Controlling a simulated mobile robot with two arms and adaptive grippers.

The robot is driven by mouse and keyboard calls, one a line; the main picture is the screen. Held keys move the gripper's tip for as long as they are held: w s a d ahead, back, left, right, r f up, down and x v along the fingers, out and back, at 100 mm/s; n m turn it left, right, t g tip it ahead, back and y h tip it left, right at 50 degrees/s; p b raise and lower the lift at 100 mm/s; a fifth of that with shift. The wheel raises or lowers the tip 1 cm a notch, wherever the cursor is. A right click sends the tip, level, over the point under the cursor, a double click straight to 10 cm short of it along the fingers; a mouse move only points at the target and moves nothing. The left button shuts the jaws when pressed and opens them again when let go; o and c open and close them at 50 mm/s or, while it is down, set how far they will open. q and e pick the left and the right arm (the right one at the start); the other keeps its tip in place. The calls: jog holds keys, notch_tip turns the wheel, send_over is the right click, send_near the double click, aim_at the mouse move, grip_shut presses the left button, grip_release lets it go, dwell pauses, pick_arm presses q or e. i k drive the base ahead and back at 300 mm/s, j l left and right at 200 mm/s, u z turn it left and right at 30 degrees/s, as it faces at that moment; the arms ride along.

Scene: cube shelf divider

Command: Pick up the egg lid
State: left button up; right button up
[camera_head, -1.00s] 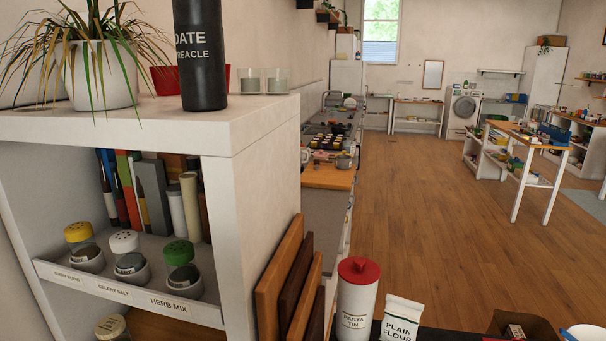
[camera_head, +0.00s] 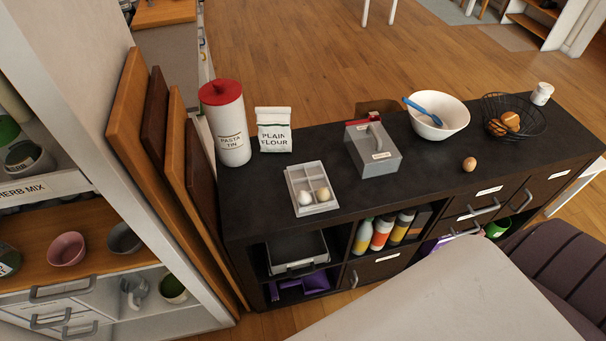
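A grey box-shaped piece with a handle on top and a white label (camera_head: 374,150) sits on the dark counter (camera_head: 270,190). It looks like the egg lid, but its label is too small to read. A pale divided egg tray (camera_head: 292,180) stands to its left, open on top, with a white egg (camera_head: 304,198) and a tan egg (camera_head: 322,194) in its front compartments. A brown egg (camera_head: 469,164) lies loose on the counter to the right. Neither of my grippers is in view.
A pasta tin (camera_head: 230,140) and plain flour bag (camera_head: 274,132) stand behind the tray. A white bowl (camera_head: 450,118) with a blue utensil and a wire basket (camera_head: 500,105) are at the right. Upright boards (camera_head: 130,120) stand at the left. Counter between lid and loose egg is clear.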

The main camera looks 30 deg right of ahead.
aim_at(373, 153)
jog(key=z, duration=1.4)
